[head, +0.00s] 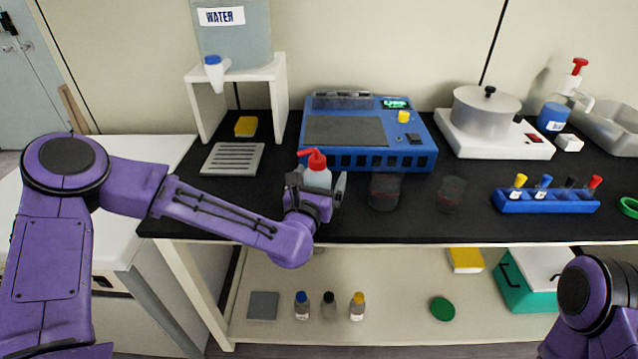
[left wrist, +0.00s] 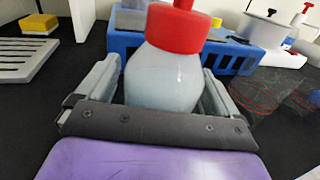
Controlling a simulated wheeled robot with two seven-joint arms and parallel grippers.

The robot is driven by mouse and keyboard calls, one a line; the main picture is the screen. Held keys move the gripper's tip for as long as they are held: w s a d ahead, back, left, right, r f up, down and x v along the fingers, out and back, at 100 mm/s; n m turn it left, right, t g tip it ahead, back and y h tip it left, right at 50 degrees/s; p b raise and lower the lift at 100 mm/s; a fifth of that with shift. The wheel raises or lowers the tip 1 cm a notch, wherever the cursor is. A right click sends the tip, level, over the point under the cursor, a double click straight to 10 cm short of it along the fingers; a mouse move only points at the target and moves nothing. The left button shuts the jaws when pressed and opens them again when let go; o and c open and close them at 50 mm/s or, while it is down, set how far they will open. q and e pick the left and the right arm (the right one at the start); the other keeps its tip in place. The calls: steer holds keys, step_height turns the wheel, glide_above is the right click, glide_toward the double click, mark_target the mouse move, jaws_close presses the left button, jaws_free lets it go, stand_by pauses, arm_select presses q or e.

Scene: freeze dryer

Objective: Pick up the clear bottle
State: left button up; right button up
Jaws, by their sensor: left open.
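The clear bottle (head: 316,177) has a red cap with a spout and stands upright on the black bench top. In the left wrist view the bottle (left wrist: 165,75) fills the middle, between the two fingers. My left gripper (head: 319,187) is open around the bottle, one finger on each side. In the left wrist view the left gripper (left wrist: 160,95) shows a small gap at its right finger; contact on the left side is hard to judge. The bottle's lower part is hidden by the gripper. Only part of my right arm shows at the lower right; its gripper is out of view.
A blue machine (head: 420,155) stands behind the bottle. Two dark beakers (head: 384,192) stand to the right. A slotted grey plate (head: 232,158) and yellow block (head: 245,127) lie to the left. A blue tube rack (head: 545,203) stands farther right. The shelf (head: 400,290) below holds small bottles.

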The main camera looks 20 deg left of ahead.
arm_select(q)
steer(key=c, duration=1.2)
